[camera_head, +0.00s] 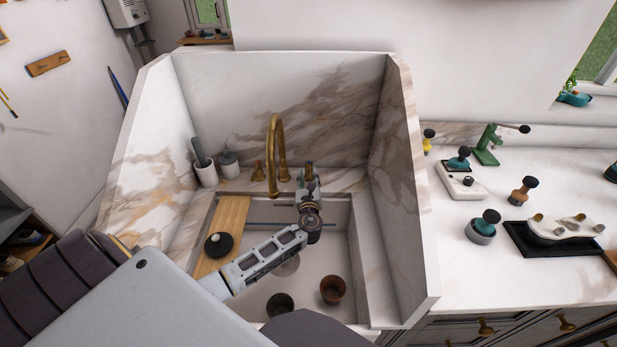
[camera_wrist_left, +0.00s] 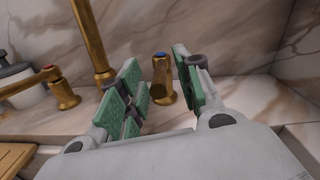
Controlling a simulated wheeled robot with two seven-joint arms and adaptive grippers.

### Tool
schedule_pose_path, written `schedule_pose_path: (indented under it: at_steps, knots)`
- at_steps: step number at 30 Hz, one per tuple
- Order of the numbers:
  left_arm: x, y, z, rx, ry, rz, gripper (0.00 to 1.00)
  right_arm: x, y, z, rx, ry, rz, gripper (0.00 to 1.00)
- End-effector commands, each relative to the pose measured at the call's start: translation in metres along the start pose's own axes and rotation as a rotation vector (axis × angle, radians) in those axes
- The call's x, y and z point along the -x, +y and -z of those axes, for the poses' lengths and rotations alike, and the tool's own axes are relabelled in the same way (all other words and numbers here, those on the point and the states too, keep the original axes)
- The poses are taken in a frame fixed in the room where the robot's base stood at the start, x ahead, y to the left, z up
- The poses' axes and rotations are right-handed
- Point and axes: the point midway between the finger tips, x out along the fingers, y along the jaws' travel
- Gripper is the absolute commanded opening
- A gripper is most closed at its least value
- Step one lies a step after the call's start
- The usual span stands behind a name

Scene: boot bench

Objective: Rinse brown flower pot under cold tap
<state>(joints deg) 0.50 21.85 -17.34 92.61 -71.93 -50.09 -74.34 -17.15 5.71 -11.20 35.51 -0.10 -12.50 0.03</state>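A brown flower pot (camera_head: 332,289) stands in the sink basin (camera_head: 347,250), with a darker pot (camera_head: 280,304) to its left. The brass spout (camera_head: 274,140) rises behind the basin. Right of it is the cold tap (camera_wrist_left: 162,85), brass with a blue mark on top; in the head view it is mostly hidden by my gripper. My left gripper (camera_head: 308,187) reaches over the basin to it. In the wrist view the green-padded fingers (camera_wrist_left: 156,90) are apart, with the tap showing between them; contact is unclear. My right gripper is out of view.
The red-marked tap (camera_head: 258,171) stands left of the spout. A wooden board (camera_head: 233,215) holding a black round object (camera_head: 218,245) lies across the basin's left side. High marble walls enclose the sink. Several small tools stand on the right counter (camera_head: 470,275).

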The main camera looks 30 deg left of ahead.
Motion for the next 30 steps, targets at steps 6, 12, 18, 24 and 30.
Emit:
schedule_pose_path:
  at_steps: [6, 12, 18, 24, 30]
  knots:
    - [-0.007, 0.0002, 0.0001, 0.0, 0.001, 0.0, 0.35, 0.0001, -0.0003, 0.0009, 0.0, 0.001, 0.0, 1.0]
    - [-0.0072, 0.0003, 0.0001, 0.001, 0.001, 0.0, 0.35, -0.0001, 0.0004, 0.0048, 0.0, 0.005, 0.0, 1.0]
    - [-0.0071, 0.0003, 0.0001, 0.001, 0.001, 0.0, 0.17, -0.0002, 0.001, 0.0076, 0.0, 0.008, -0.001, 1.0]
    - [-0.0071, 0.0003, 0.0001, 0.001, 0.001, 0.0, 0.0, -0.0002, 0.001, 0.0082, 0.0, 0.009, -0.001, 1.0]
    - [-0.007, 0.0003, 0.0001, 0.001, 0.001, 0.0, 0.0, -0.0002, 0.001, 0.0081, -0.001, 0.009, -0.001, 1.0]
